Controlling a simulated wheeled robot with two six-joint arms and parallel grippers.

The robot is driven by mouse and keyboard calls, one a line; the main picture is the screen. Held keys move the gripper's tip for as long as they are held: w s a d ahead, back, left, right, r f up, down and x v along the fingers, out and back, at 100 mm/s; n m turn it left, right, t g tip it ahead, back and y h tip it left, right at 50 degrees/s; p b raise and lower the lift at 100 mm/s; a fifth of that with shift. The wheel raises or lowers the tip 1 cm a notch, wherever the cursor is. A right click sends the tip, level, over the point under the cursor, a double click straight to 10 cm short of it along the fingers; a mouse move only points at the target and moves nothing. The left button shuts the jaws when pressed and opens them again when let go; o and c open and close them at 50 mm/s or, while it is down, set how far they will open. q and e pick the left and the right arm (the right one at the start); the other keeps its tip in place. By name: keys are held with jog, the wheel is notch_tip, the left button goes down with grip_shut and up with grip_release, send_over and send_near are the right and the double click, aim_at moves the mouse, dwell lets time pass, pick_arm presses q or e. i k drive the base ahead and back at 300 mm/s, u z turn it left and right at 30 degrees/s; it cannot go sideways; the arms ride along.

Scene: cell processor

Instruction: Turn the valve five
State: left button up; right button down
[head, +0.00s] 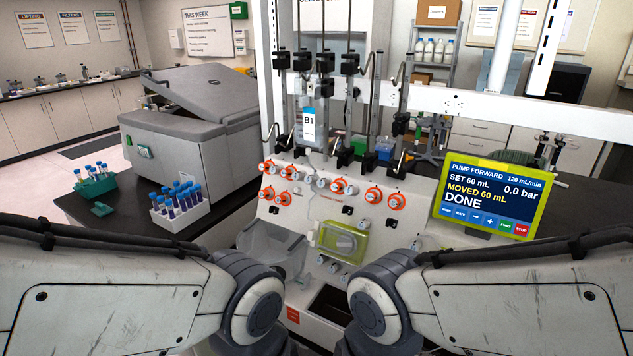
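Several valves with orange rings sit in a staggered line across the white sloped panel (330,215) of the cell processor. A left cluster includes an upper valve (266,167) and a lower valve (267,193). One valve (338,186) is near the middle, and two more, a valve (374,195) and a valve (396,201), are at the right. Their numbers are too small to read, so I cannot tell which is valve five. Both my arms reach in from the lower corners, below the valves. Neither gripper shows in the head view.
A screen (491,199) at the right reads "PUMP FORWARD", "MOVED 60 mL", "DONE". A clear basin (270,245) and a green-framed pump (343,241) sit below the valves. Clamps and poles rise above. A rack of tubes (176,210) and a grey centrifuge (190,150) stand left.

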aim_at(309, 179)
jog(key=k, duration=1.2)
jog(key=u, duration=0.9)
jog(key=i, duration=1.65)
jog(key=z, duration=0.75)
